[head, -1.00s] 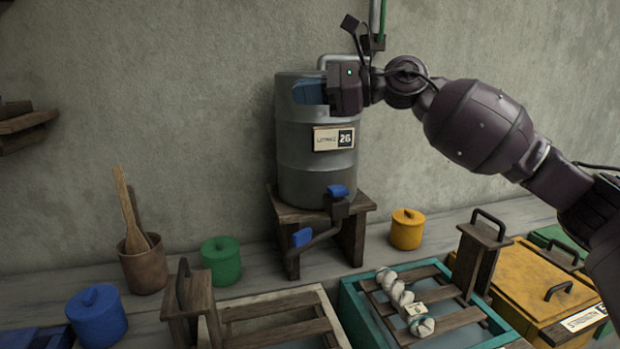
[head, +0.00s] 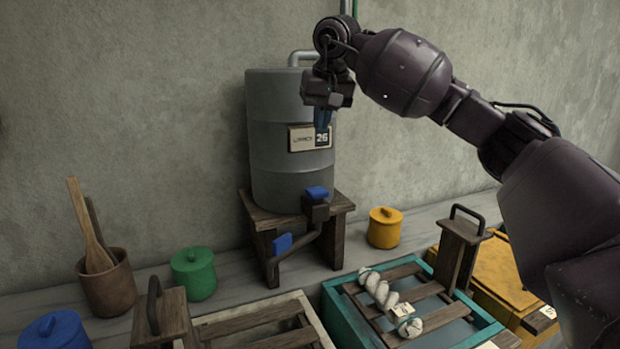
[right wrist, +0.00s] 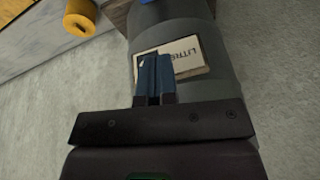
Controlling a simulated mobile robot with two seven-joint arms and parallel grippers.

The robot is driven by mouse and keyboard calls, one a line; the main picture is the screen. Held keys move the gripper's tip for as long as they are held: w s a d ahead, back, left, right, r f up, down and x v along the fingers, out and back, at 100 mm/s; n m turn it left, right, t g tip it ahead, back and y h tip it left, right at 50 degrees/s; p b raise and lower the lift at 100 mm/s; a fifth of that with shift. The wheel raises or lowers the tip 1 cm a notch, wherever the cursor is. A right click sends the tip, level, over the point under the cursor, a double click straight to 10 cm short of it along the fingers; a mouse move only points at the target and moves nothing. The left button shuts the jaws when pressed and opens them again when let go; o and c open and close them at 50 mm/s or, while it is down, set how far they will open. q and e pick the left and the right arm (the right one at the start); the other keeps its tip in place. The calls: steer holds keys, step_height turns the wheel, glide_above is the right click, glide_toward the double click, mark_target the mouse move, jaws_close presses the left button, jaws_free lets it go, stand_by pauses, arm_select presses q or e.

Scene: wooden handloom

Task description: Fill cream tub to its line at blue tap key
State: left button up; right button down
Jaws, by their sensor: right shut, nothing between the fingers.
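A grey barrel (head: 268,165) with a label reading 26 stands on a wooden stand (head: 338,215). At its foot is a dark tap with a blue key (head: 316,192) on top, and a second blue piece (head: 282,242) sits lower on the pipe. The cream tub (head: 318,320), with wooden slats across it, is below the tap at the bottom edge, partly cut off. My right gripper (head: 323,121) is shut and empty, pointing down before the barrel's label, well above the tap. In the right wrist view its blue fingers (right wrist: 154,77) are together over the label. My left gripper is not in view.
A teal tub (head: 336,312) with a twisted white skein on its slats stands right of the cream one. Yellow (head: 384,228), green (head: 194,273) and blue (head: 54,332) lidded pots and a utensil cup (head: 108,290) stand around. A wall rises behind.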

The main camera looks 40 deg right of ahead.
steer(key=shift+s+d+f+n+g, duration=0.1)
steer(key=shift+s+d+n+g, duration=0.2)
steer(key=shift+n, duration=0.6)
steer(key=shift+s+a, duration=0.1)
steer(key=b, duration=0.2)
glide_toward(317, 189)
steer(key=x, duration=0.5)
steer(key=shift+w+f, duration=0.1)
steer(key=shift+w, duration=0.3)
steer(key=shift+f, duration=0.75)
steer(key=shift+s, duration=0.1)
